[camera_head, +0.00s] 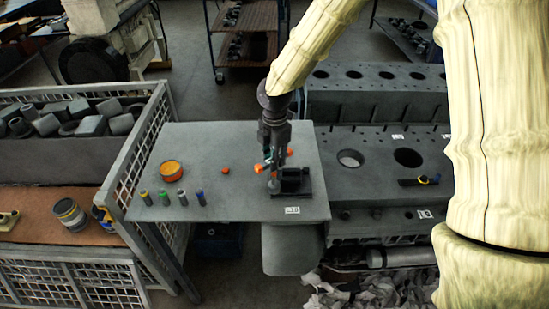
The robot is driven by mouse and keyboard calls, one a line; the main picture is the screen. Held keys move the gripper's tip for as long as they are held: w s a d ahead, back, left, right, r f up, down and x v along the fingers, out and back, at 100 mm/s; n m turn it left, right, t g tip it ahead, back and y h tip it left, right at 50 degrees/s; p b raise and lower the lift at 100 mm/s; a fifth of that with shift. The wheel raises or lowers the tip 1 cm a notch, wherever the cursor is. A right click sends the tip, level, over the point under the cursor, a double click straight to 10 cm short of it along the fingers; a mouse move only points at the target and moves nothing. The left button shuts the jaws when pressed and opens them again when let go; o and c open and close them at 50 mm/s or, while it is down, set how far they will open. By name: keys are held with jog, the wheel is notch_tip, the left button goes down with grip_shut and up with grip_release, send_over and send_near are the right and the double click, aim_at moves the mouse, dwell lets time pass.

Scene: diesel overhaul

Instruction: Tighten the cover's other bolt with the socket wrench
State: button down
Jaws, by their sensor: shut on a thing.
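My gripper (273,158) points down over the grey table and is shut on what looks like the socket wrench. Orange ends of its bar (258,168) show on both sides of the fingers. A small grey round end (273,187) shows just below, at the left edge of a black block with a flat base (305,187), which may be the cover. I cannot tell whether the wrench touches it or a bolt. The bolts cannot be made out, and the gripper hides part of the block.
The grey table (235,140) also holds an orange tin (171,171), a small orange piece (225,170) and several colour-topped cylinders (182,199). A mesh crate (128,185) borders it at left, the engine block (375,165) at right.

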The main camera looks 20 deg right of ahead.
jog(key=m, duration=1.1)
jog(key=shift+s+m, duration=0.1)
jog(key=shift+m, duration=0.2)
jog(key=m, duration=0.5)
jog(key=shift+f, duration=0.1)
jog(key=m, duration=0.6)
jog(key=shift+n, duration=0.3)
